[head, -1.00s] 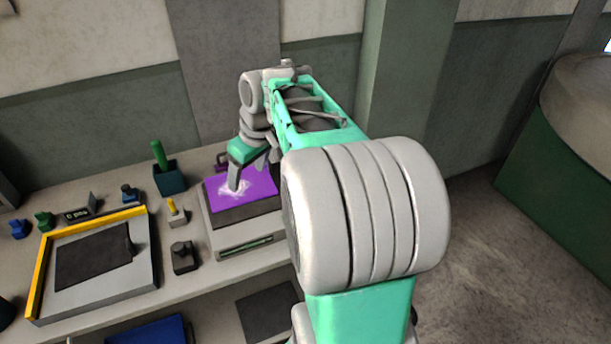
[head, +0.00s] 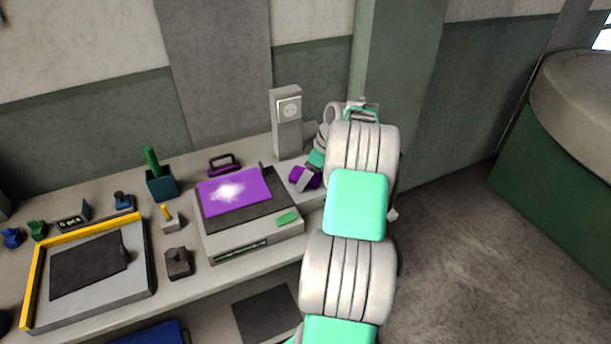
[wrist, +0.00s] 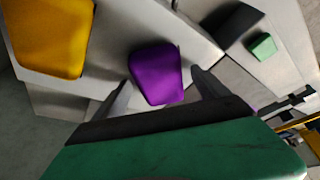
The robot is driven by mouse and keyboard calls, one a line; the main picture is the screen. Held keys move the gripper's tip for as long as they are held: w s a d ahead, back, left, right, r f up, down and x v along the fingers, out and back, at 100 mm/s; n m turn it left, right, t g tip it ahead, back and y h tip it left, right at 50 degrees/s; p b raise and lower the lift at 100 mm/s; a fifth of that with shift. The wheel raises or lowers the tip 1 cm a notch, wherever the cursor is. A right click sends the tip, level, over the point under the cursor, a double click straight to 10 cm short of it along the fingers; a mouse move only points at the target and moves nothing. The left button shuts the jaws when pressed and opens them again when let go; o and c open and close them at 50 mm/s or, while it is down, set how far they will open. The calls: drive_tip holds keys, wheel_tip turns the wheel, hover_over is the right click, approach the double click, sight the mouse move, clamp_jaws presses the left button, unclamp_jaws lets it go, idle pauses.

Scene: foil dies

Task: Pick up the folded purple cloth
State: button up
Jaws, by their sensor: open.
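The folded purple cloth (head: 297,175) lies on the bench to the right of the press, partly hidden by my gripper (head: 306,181) in the head view. In the wrist view the purple cloth (wrist: 157,72) is a small rounded pad lying between and beyond my two fingertips (wrist: 163,88). My gripper is open, with one finger to each side of the cloth. I cannot tell whether the fingers touch it.
A purple sheet (head: 252,187) with a white shiny patch lies on the press (head: 214,243), beside a green pad (head: 288,218). A yellow pad (wrist: 50,38) is at the wrist view's upper left. A grey socket post (head: 287,135) stands behind. A yellow-edged tray (head: 140,288) is at left.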

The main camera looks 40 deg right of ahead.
drive_tip(key=shift+f, duration=0.1)
idle(0.3)
drive_tip(key=shift+c, duration=0.3)
drive_tip(key=c, duration=1.6)
drive_tip(key=shift+o, duration=0.2)
drive_tip(key=shift+r, duration=0.35)
wheel_tip(320, 180, up, 3)
drive_tip(key=shift+s+f+b, duration=0.1)
drive_tip(key=shift+b, duration=0.65)
drive_tip(key=s+a+r+b, duration=0.2)
drive_tip(key=s+a+r, duration=0.6)
drive_tip(key=s, duration=0.3)
drive_tip(key=shift+b+v, duration=0.4)
drive_tip(key=shift+v, duration=0.5)
